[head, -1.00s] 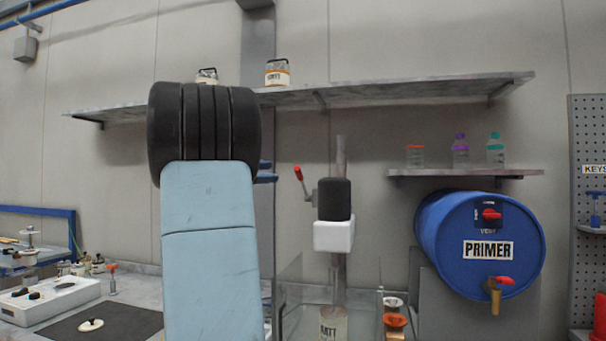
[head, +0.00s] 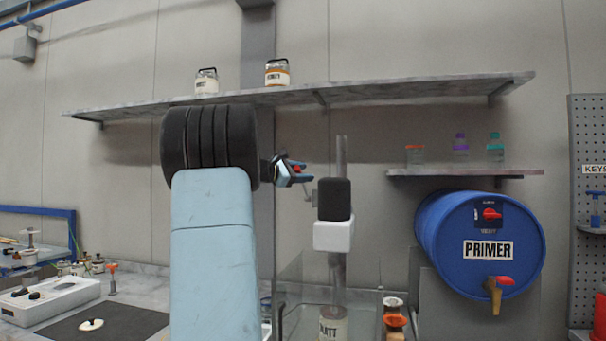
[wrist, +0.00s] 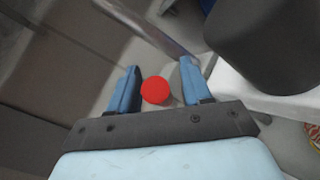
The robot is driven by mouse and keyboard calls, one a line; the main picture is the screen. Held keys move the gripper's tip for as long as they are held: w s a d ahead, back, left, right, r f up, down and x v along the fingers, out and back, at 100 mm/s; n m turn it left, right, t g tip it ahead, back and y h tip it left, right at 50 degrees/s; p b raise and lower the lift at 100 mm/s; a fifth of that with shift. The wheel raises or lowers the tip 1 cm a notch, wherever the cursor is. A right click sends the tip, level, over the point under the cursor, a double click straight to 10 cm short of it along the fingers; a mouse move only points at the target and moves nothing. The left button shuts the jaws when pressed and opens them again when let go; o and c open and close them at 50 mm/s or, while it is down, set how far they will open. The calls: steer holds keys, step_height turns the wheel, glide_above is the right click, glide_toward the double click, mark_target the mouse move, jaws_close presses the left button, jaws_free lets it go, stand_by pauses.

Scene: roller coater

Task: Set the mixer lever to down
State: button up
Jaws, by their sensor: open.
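The mixer (head: 334,199) stands on a vertical post, with a dark head over a white block. Its lever points up on the left side of the head, and its grey crank (head: 308,194) shows below my gripper. The lever's red knob (wrist: 155,90) lies between my two blue fingers in the wrist view; a bit of red also shows between them in the head view. My gripper (head: 301,173) is open around the knob, with gaps at both sides in the wrist view (wrist: 159,75). Whether a finger touches the lever is not clear.
A labelled jar (head: 333,323) stands under the mixer behind clear panels. A blue primer drum (head: 470,247) is to the right. A long shelf (head: 400,90) with jars runs above my arm, and a smaller shelf (head: 465,171) holds bottles.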

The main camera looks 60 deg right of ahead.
steer(key=shift+d, duration=0.2)
steer(key=shift+c, duration=0.5)
jaws_close()
